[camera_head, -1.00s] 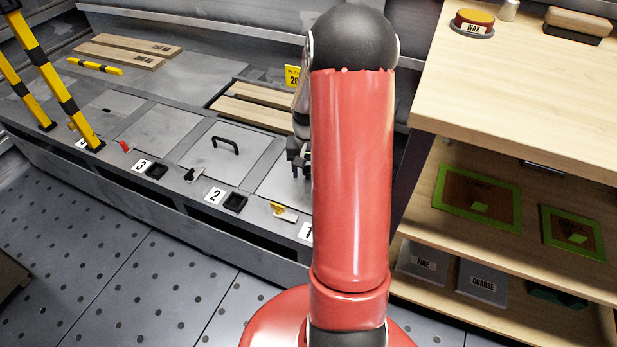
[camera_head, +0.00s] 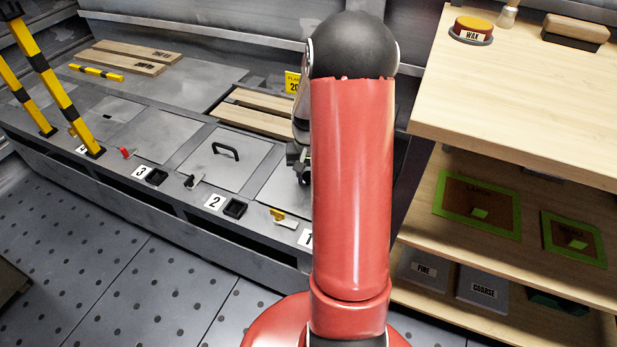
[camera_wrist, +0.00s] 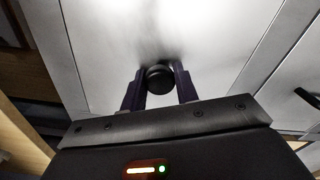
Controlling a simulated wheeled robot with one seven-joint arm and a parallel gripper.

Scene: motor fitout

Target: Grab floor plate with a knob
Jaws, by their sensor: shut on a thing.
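The floor plate with a knob (camera_wrist: 215,45) is a flat grey metal panel, filling the upper middle of the wrist view. Its round black knob (camera_wrist: 159,78) sits between the two fingers of my gripper (camera_wrist: 160,88), which is shut on it. In the head view the plate (camera_head: 278,187) lies at position 1, at the right end of the grey bench, and my red arm covers its right part. My gripper (camera_head: 299,168) shows only partly there, low over the plate, and the knob is hidden.
Plate 2 (camera_head: 200,165) with a black bar handle lies left of it. Wooden planks (camera_head: 250,118) lie behind. Yellow-black posts (camera_head: 62,100) stand at the left. A wooden shelf unit (camera_head: 480,130) with pads stands close on the right.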

